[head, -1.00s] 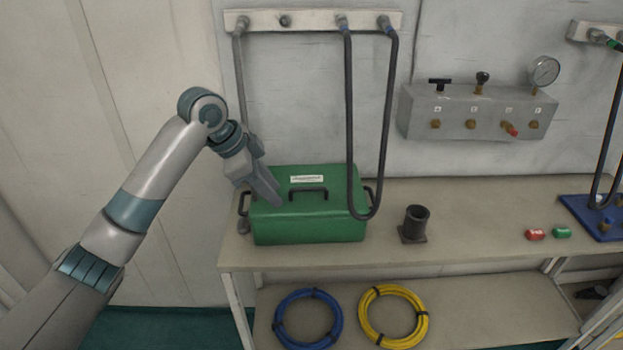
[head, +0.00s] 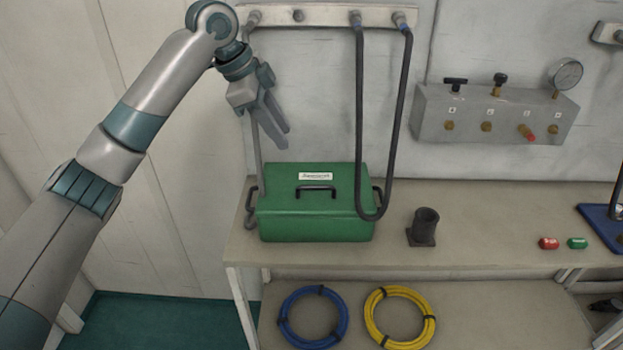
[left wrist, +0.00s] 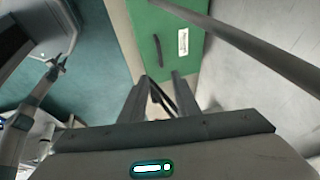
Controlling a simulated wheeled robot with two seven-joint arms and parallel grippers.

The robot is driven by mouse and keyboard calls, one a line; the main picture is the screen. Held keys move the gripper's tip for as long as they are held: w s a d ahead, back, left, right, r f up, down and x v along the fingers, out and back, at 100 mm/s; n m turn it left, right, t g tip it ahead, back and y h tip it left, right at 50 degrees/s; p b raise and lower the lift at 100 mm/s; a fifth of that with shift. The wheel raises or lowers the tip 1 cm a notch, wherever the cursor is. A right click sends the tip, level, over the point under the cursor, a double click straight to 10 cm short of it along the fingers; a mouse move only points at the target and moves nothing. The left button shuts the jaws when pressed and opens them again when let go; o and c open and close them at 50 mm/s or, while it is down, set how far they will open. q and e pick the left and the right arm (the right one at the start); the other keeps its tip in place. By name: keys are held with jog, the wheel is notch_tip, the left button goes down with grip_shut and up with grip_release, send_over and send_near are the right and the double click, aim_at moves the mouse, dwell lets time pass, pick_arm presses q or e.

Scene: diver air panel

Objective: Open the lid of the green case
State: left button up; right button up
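The green case (head: 316,222) stands on the bench with its lid shut, a black handle (head: 316,188) and white label (head: 316,175) on top. Black side handles show at both ends. My left gripper (head: 283,142) is above the case's left rear part, pointing down, open and empty. In the left wrist view, its two fingers (left wrist: 160,84) are apart, with the green case (left wrist: 165,40) beyond them. A hose loop hangs in front of the case's right end. My right gripper (left wrist: 55,66) shows small at the left of the left wrist view; its finger state is unclear.
The dark hose (head: 359,120) hangs from the wall rail (head: 330,15). A dark cup-like holder (head: 424,226) stands right of the case, with red (head: 548,243) and green (head: 577,243) pieces farther right. Blue (head: 314,343) and yellow (head: 374,318) coils lie on the shelf below.

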aim_at(315, 186)
pick_arm(q)
jog(key=p+x, duration=0.4)
jog(key=x, duration=1.2)
jog(key=shift+w+d+f+p, duration=0.1)
jog(key=shift+d+f+p, duration=0.1)
jog(key=shift+f+p, duration=0.25)
jog(key=shift+f, duration=0.1)
jog(key=shift+c, duration=0.4)
grip_shut()
